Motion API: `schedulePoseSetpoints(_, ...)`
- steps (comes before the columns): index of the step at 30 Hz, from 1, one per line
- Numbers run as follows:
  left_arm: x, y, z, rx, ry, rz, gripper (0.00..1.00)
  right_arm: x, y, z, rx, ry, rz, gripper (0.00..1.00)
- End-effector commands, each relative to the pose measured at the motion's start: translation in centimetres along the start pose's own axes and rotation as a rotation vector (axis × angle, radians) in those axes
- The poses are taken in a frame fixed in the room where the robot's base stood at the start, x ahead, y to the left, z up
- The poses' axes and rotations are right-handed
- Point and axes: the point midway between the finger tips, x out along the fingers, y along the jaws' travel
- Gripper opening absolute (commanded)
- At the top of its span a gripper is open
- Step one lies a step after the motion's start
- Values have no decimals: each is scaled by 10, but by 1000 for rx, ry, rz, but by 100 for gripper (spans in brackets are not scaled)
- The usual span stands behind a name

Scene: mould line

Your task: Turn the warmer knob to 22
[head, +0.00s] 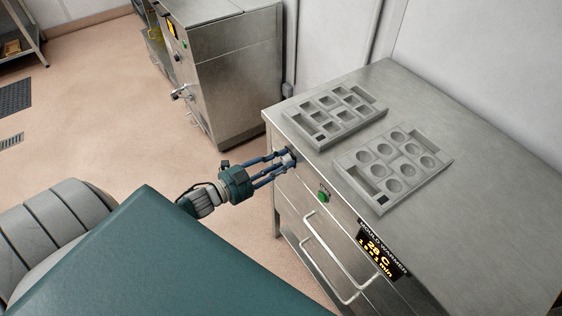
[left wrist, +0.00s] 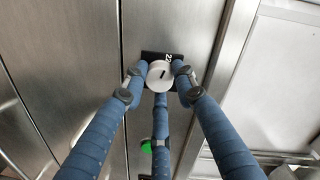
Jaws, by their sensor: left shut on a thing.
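The warmer knob (left wrist: 160,74) is a pale round dial with a short dark pointer line, on a black plate (left wrist: 150,56) on the steel front. The number 22 shows on the plate beside the knob. I cannot tell exactly which mark the pointer meets. My left gripper (left wrist: 158,78) has its blue fingers closed around the knob. In the head view, my left gripper (head: 287,160) reaches the upper left of the mould warmer's front (head: 290,195) and mostly hides the knob. The display (head: 379,252) appears to read 28 C, with a minutes line below. My right gripper is not in view.
A green button (head: 323,196) sits right of the knob, above long drawer handles (head: 330,258). Two grey mould trays (head: 325,137) (head: 437,174) lie on the warmer's top. Another steel machine (head: 240,85) stands behind. Floor at left is open.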

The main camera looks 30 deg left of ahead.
Motion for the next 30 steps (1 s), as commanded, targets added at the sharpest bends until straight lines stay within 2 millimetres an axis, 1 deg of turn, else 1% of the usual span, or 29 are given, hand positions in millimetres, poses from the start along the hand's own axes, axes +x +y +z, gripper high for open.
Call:
schedulePoseSetpoints(1,0,-5,4,-1,-9,-7,1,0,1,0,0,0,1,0)
schedulePoseSetpoints(2,0,-5,4,-1,-9,-7,33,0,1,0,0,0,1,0)
schedulePoseSetpoints(3,0,-5,4,0,-9,-6,41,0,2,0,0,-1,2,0)
schedulePoseSetpoints(4,0,-4,4,0,-8,-6,46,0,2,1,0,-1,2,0)
schedulePoseSetpoints(12,0,-2,2,1,-4,-2,46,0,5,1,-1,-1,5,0)
schedulePoseSetpoints(16,-9,0,2,0,-4,0,46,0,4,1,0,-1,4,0)
schedulePoseSetpoints(20,-30,1,2,0,-7,2,46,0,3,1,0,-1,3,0)
schedulePoseSetpoints(27,-82,0,3,-2,-8,1,46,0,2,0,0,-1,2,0)
schedulePoseSetpoints(30,-99,-1,4,-1,-7,0,46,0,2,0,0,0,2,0)
